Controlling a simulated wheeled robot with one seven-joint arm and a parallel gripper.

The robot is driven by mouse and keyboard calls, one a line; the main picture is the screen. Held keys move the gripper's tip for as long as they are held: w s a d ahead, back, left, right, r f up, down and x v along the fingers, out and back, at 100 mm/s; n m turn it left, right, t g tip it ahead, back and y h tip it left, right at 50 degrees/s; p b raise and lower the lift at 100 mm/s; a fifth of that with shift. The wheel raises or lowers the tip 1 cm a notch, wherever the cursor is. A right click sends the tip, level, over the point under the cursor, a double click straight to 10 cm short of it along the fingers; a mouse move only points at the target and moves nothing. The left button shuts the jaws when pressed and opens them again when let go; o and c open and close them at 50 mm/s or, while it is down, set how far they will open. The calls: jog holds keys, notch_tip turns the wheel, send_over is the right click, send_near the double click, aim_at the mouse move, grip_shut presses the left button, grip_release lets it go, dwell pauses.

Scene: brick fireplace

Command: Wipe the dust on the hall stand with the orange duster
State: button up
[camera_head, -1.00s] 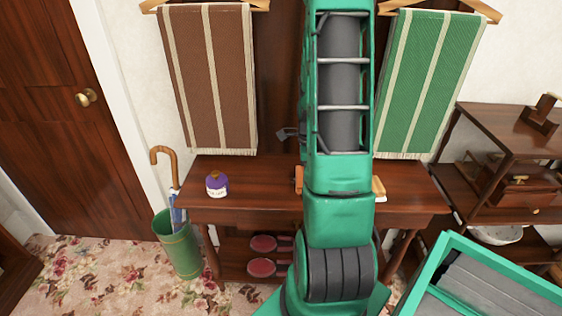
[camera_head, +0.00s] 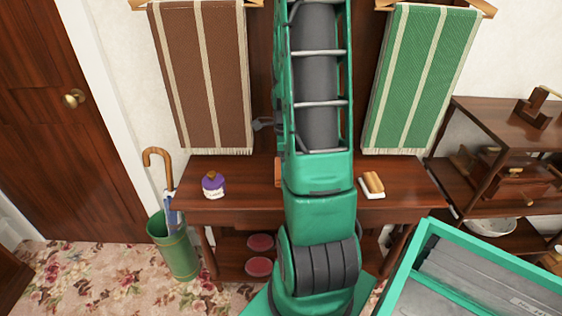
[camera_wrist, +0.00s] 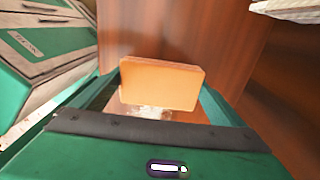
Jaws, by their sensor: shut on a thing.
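The hall stand (camera_head: 240,190) is a reddish-brown wooden table with a lower shelf, against the wall below two hanging towels. In the wrist view my gripper (camera_wrist: 160,98) is shut on the orange duster (camera_wrist: 160,84), a flat block held between the two green fingers. A pale, patchy spot that looks like dust (camera_wrist: 152,113) shows on the wood just below the duster's edge. I cannot tell whether the duster touches the wood. In the head view my arm hides the gripper; only a sliver of the orange duster (camera_head: 278,171) shows left of the arm.
A green umbrella bin (camera_head: 175,247) is at the left. A shelf unit (camera_head: 500,130) stands at the right.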

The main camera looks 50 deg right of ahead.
jog(key=shift+s+r, duration=0.1)
jog(key=shift+r, duration=2.2)
